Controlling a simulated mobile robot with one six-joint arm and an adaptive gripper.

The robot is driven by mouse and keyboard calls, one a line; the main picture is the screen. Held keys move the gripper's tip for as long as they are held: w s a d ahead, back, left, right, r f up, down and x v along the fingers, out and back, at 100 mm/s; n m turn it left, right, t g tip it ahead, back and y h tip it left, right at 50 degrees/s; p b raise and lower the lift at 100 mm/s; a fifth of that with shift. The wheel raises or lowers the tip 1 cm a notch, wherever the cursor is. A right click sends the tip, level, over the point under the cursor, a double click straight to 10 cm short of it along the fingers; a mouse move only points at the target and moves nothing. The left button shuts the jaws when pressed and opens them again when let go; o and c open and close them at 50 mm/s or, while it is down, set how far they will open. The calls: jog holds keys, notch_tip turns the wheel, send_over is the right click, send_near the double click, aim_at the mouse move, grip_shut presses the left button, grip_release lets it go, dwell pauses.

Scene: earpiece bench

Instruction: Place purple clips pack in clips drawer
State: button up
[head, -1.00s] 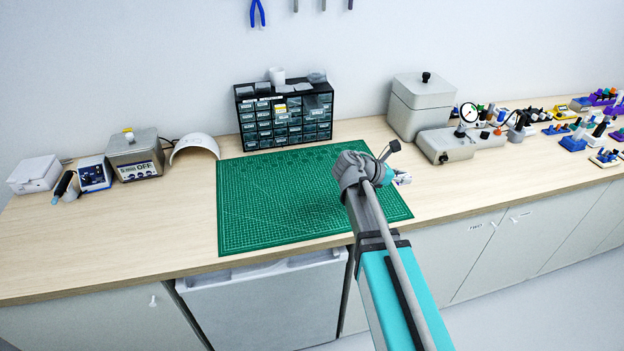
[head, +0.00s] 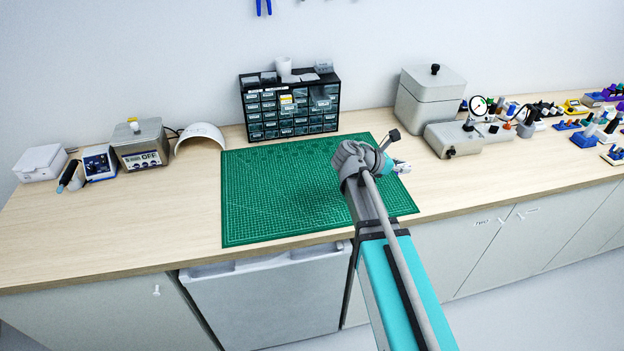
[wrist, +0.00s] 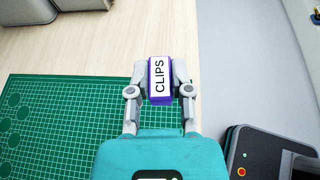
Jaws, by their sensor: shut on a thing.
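The purple clips pack (wrist: 160,80) has a white label reading CLIPS and shows in the wrist view between my fingers. My gripper (wrist: 160,82) is shut on it, with a finger on each side. In the head view my gripper (head: 402,167) is above the right edge of the green mat, and the pack is too small to tell there. The black drawer cabinet (head: 246,101) stands at the back of the bench behind the mat, with several small labelled drawers. I cannot read which drawer is for clips. One drawer has a yellow label (head: 286,99).
The green cutting mat (head: 270,200) is bare. A grey box (head: 431,98) and a gauge device (head: 455,139) stand to the right. A white curved cover (head: 200,136) stands to the left.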

jog(key=s+a+n+t+y, duration=0.2)
jog(key=a+n+t+y, duration=0.1)
jog(key=a, duration=1)
jog(key=s+a+n+t+y, duration=0.2)
jog(key=a+n+t+y, duration=0.1)
jog(key=a, duration=1)
jog(key=shift+s+a+r+n+t, duration=0.2)
jog(key=shift+a+n+t, duration=0.25)
jog(key=shift+n, duration=0.55)
jog(key=shift+f, duration=0.1)
jog(key=b, duration=0.9)
send_over(309, 181)
notch_tip(309, 181, down, 9)
